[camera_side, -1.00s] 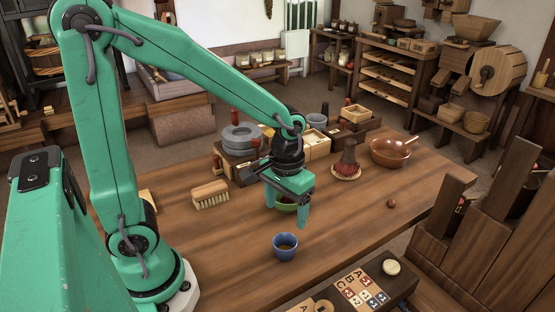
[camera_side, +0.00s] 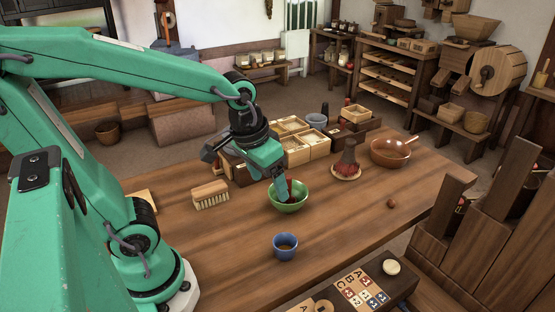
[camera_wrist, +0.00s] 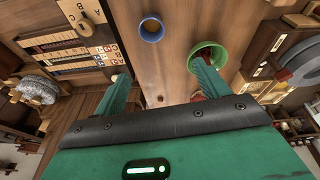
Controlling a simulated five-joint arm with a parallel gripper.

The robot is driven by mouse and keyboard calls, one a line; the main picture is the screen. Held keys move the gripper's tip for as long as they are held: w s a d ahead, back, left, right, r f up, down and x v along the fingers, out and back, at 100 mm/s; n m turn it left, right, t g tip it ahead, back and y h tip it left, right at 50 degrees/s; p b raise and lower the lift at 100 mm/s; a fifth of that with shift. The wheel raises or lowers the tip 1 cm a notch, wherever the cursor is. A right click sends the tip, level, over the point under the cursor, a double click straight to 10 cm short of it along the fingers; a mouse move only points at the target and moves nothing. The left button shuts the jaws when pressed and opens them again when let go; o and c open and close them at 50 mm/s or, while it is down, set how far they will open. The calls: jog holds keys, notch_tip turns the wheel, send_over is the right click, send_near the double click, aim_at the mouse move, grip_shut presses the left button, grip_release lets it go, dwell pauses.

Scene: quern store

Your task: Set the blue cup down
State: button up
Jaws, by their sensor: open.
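The blue cup (camera_side: 285,246) stands upright on the wooden table (camera_side: 340,235), with something brown inside it. It also shows in the wrist view (camera_wrist: 151,29), near the top middle. My gripper (camera_side: 279,192) is open, behind the cup and above the green bowl, apart from the cup. In the wrist view its two fingers (camera_wrist: 160,85) are spread wide with nothing between them but table. The green bowl (camera_side: 288,204) stands behind the cup, partly hidden by a finger, and something dark red shows in it.
A brush (camera_side: 210,194) lies left of the bowl. Wooden boxes (camera_side: 290,141), a red whisk-like thing on a dish (camera_side: 347,163) and a copper pan (camera_side: 391,152) stand farther back. A small red-brown ball (camera_side: 391,203) lies at right. The table around the cup is clear.

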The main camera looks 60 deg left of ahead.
jog(key=s+a+r+m+t, duration=0.1)
jog(key=s+r+t, duration=0.1)
jog(key=s+r, duration=0.2)
jog(key=shift+s+a+r+t, duration=0.15)
jog(key=shift+a+r+t, duration=0.1)
jog(key=shift+t, duration=0.05)
dwell(1.2)
